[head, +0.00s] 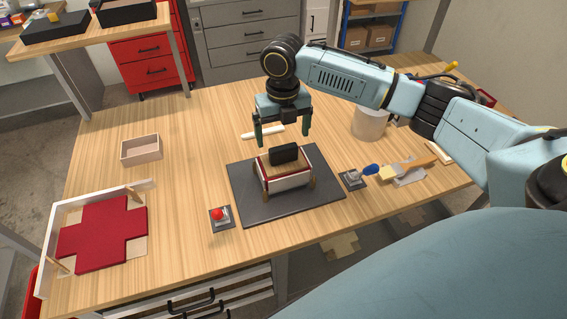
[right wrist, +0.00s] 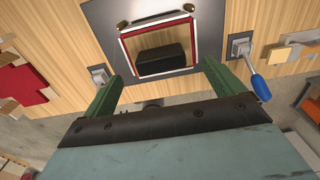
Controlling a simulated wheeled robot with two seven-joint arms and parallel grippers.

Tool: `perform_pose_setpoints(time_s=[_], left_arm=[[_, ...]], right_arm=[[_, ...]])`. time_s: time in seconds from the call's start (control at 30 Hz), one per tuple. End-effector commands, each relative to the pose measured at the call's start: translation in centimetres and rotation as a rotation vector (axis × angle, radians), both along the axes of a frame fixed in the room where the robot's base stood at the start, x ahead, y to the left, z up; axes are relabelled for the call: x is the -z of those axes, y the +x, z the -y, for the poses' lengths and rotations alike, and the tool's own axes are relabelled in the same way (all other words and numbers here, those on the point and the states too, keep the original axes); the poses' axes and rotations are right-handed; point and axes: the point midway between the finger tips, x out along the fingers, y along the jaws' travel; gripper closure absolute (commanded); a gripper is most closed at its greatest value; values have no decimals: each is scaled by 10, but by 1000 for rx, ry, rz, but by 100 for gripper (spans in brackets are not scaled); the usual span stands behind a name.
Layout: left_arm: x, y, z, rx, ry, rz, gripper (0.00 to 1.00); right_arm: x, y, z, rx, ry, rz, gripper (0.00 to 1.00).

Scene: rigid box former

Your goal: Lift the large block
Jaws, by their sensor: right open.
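The large block is a black block (head: 284,154) that sits in the box former, a small frame with white and red walls (head: 287,182), in the middle of the table. In the right wrist view the black block (right wrist: 161,59) lies inside the red-edged white walls (right wrist: 125,45). My right gripper (head: 283,142) is open and empty, with its green fingers above the former, on either side of the block and apart from it. In the right wrist view its fingertips (right wrist: 160,75) point toward the former. My left gripper is not in view.
The former stands on a dark mat (head: 245,195). A red cross-shaped sheet (head: 103,235) lies left, near a small wooden box (head: 141,150).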

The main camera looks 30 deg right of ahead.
Motion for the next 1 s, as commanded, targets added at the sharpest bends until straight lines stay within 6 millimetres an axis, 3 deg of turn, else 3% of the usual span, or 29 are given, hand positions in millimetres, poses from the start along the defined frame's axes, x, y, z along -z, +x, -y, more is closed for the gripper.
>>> perform_pose_setpoints(time_s=[0.43,0.73,1.0], left_arm=[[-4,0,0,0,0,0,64],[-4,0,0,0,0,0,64],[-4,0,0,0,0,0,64]], right_arm=[[51,-4,-1,1,-1,0,6],[56,-4,-1,0,-1,1,6],[55,-4,-1,1,-1,2,42]])
